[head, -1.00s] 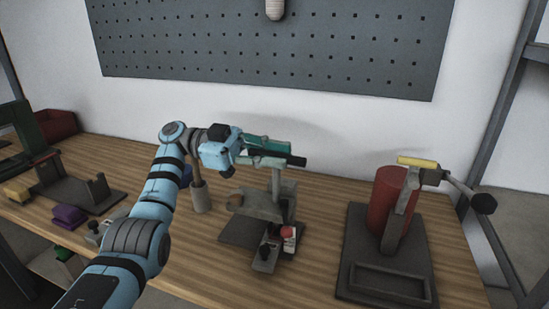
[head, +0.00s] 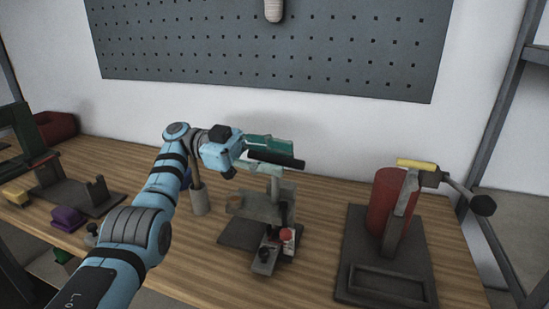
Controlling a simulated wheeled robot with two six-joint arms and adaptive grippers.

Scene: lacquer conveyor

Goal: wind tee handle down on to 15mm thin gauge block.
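The tee handle (head: 276,158) is a dark bar across the top of a small grey press (head: 264,206) in the middle of the bench. My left gripper (head: 266,155) is at the handle, with one teal finger above and behind the bar and the other below it. The fingers look spread, with the bar between them; contact is hard to judge. A red knob (head: 286,234) and small dark and pale parts sit low on the press front. I cannot make out the 15mm thin gauge block for certain. My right gripper is out of view.
A red cylinder (head: 383,202) with a yellow-topped lever stands on a dark base (head: 356,233) at right. A grey post (head: 200,198) stands left of the press. Purple (head: 69,217) and yellow (head: 16,195) blocks lie at left. Bare wood shows between press and right-hand base.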

